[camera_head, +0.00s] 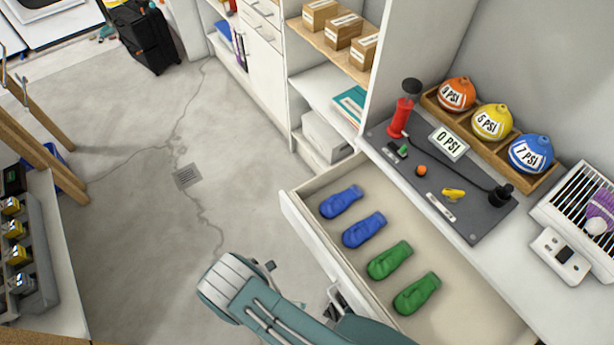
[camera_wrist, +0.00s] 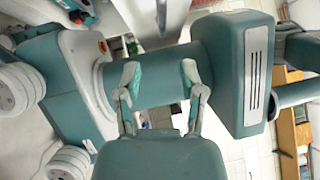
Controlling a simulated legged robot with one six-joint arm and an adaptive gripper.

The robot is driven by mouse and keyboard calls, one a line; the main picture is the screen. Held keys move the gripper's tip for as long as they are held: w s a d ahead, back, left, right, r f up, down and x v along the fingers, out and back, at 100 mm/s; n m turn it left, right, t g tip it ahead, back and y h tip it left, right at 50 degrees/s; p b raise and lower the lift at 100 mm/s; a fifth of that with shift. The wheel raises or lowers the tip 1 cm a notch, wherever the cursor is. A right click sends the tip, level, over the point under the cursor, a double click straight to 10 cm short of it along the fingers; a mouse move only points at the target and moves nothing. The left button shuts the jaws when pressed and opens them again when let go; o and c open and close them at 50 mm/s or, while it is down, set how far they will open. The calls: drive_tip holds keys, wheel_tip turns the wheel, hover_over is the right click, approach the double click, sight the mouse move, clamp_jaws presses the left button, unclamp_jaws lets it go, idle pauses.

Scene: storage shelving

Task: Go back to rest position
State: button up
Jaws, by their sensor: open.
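My gripper (camera_wrist: 161,85) shows in the wrist view with its two fingers spread apart and nothing between them. Behind the fingers are the teal links and body of my own robot, so the arm looks folded back toward my base. In the head view my teal and white arm reaches across the bottom middle, in front of the open drawer (camera_head: 301,222). The fingers cannot be made out clearly there. The drawer holds two blue items (camera_head: 352,215) and two green items (camera_head: 402,276) lying in a row.
Orange, yellow and blue balls sit in a wooden rack (camera_head: 506,154) behind. A wooden-legged table stands at left. The cracked floor (camera_head: 130,235) between is clear.

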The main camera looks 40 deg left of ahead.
drive_tip(key=w+r+m+g+y, duration=0.45)
drive_tip(key=w+r+m, duration=0.3)
drive_tip(key=r, duration=0.35)
drive_tip(key=w+r+m+g+y, duration=0.3)
drive_tip(key=w+r+m+g, duration=0.3)
drive_tip(key=w+r, duration=0.4)
drive_tip(key=w+d+r+m+t+y, duration=0.1)
drive_tip(key=w+d+r+m+y, duration=0.25)
drive_tip(key=d+r+m, duration=0.5)
drive_tip(key=w+d+r+m+t+y, duration=0.1)
drive_tip(key=w+d+r+m+y, duration=0.1)
drive_tip(key=d+r+m+y, duration=0.6)
drive_tip(key=s+d+r+m+t+h, duration=0.1)
drive_tip(key=s+d+r+m+t, duration=0.5)
drive_tip(key=d+r+m, duration=0.3)
drive_tip(key=s+d+r, duration=0.1)
drive_tip(key=d, duration=0.3)
drive_tip(key=shift+s, duration=0.15)
drive_tip(key=shift+d, duration=0.1)
